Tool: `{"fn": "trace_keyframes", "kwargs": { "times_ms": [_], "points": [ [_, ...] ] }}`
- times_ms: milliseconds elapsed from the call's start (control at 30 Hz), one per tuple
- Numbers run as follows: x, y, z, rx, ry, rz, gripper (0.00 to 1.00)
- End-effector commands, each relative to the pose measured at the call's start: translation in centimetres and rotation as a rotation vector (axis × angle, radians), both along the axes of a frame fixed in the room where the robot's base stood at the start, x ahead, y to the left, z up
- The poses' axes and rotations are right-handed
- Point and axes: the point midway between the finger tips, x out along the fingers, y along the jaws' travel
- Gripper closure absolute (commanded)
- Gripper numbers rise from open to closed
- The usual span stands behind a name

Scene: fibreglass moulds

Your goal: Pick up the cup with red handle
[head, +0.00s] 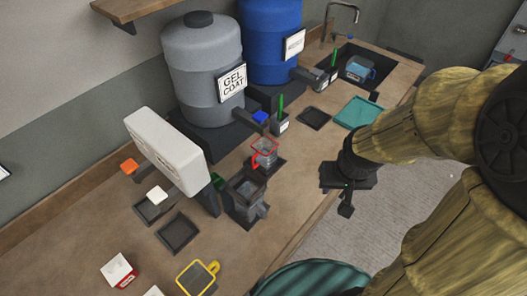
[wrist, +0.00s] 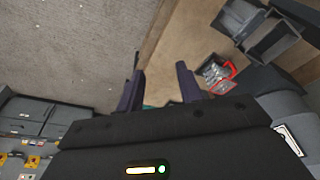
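The cup with red handle (head: 264,154) is clear with a red rim and stands on a dark pad under the grey drum's spout, near the middle of the head view. In the wrist view the cup (wrist: 214,74) shows just right of the right finger. My gripper (head: 346,204) is to the right of the cup, over the counter's front edge and apart from it. Its two dark fingers (wrist: 160,70) are spread with nothing between them.
A grey GEL COAT drum (head: 203,75) and a blue drum (head: 270,40) stand behind the cup. A dark box-shaped holder (head: 245,200) is close in front of it. A yellow-handled cup (head: 209,268) is nearer. A teal tray (head: 358,112) lies near the sink.

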Motion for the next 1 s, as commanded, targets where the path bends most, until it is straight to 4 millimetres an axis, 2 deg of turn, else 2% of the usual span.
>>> {"fn": "trace_keyframes", "kwargs": {
  "times_ms": [167, 267, 367, 400, 567, 700, 767, 867, 1000],
  "points": [
    [0.0, 0.0, 0.0, 0.0, 0.0, 0.0, 0.64],
    [-0.1, 0.0, -0.3, 0.004, 0.006, -0.007, 0.44],
    [-0.2, 0.2, -1.6, 0.027, 0.038, -0.047, 0.24],
    [-0.3, 0.3, -2.5, 0.045, 0.062, -0.076, 0.22],
    [-1.0, 1.8, -7.7, 0.179, 0.217, -0.269, 0.22],
    [-1.1, 4.3, -12.4, 0.363, 0.389, -0.488, 0.22],
    [-0.9, 5.6, -14.0, 0.454, 0.461, -0.582, 0.22],
    [0.2, 7.6, -16.3, 0.615, 0.572, -0.733, 0.22],
    [3.0, 9.9, -18.7, 0.872, 0.711, -0.938, 0.22]
  ]
}}
